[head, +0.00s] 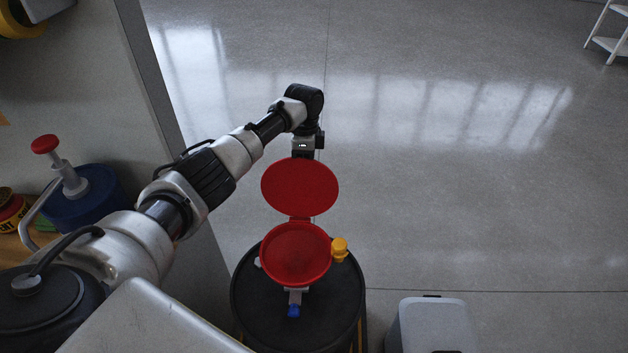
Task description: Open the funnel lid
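The red funnel (295,255) sits on top of a black drum (252,300). Its round red lid (299,186) stands open, swung up and away from the bowl on the hinge at the bowl's far edge, and the inside of the bowl shows. My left gripper (305,149) is at the lid's far edge, behind it. Its fingers are hidden by the lid, so I cannot see whether they touch it or how far apart they are. My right gripper is not in view.
A yellow cap (340,248) and a blue-tipped fitting (294,311) are on the drum beside the funnel. A grey bin (436,325) stands to the right. A blue container with a red-topped pump (80,195) is at left.

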